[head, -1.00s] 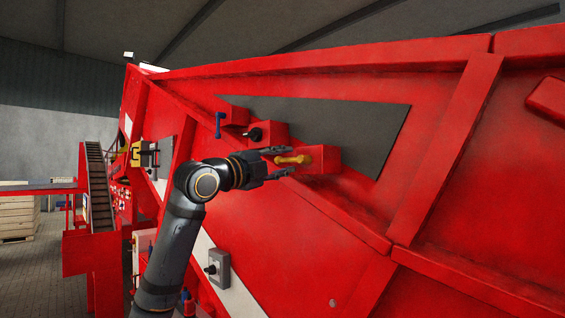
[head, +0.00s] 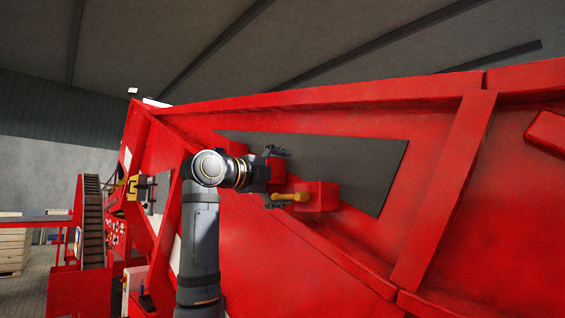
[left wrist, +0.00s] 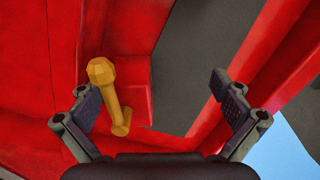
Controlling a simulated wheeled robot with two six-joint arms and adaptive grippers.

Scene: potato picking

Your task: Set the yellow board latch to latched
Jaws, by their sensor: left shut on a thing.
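The yellow board latch (head: 291,197) is a short knobbed handle on a red block (head: 320,196), pointing left in the head view. In the left wrist view the latch (left wrist: 108,92) lies at the left finger, its round knob toward the top. My left gripper (head: 273,177) is at the latch, with its lower finger at the handle's left end and its upper finger above it. My right gripper is out of view.
A dark grey panel (head: 360,165) lies behind the latch in a sloping red machine wall (head: 300,255). Red ribs frame it. Another red block (head: 278,170) is partly hidden behind my gripper. A conveyor (head: 92,205) stands at far left.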

